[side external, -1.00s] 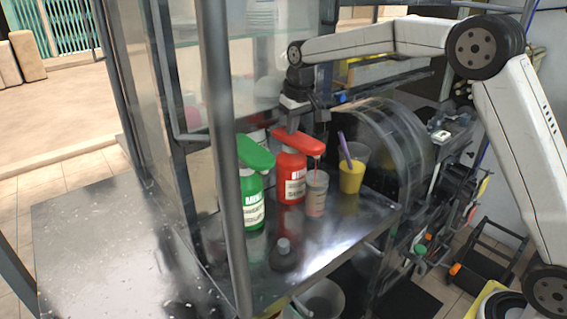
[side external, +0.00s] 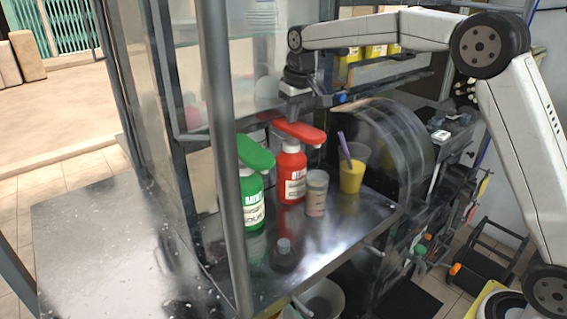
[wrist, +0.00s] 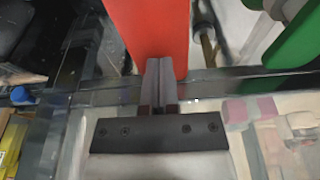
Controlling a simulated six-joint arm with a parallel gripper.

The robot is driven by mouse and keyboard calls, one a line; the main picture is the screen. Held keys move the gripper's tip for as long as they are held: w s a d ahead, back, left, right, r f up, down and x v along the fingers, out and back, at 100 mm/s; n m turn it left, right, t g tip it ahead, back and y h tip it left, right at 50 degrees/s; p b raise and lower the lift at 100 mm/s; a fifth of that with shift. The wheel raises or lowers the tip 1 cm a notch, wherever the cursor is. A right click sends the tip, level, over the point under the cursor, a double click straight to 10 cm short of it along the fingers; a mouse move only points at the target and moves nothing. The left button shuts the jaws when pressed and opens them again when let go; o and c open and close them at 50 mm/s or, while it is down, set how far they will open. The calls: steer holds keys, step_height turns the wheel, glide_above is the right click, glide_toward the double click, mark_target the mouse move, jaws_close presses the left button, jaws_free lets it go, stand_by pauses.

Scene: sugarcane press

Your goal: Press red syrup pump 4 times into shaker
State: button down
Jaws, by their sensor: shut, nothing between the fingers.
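The red syrup bottle (side external: 291,178) stands upright on the metal counter, its red pump head (side external: 301,133) raised above the body. The pump head also fills the upper middle of the wrist view (wrist: 150,35). The shaker (side external: 316,193), a clear cup with some pinkish content, stands just right of the red bottle, below the pump's outer end. My gripper (side external: 291,118) is shut and empty, with its fingertips at the top of the red pump head. In the wrist view my shut fingers (wrist: 160,75) overlap the red head; I cannot tell whether they touch it.
A green syrup bottle (side external: 252,198) stands close on the left. A yellow cup (side external: 352,176) with a purple stick is right of the shaker. A small dark bottle (side external: 284,256) stands in front. A cabinet post (side external: 222,140) rises at left. The counter (side external: 335,235) is free at front right.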

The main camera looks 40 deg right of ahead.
steer(key=shift+r, duration=0.9)
steer(key=shift+r, duration=0.1)
steer(key=shift+r, duration=2.95)
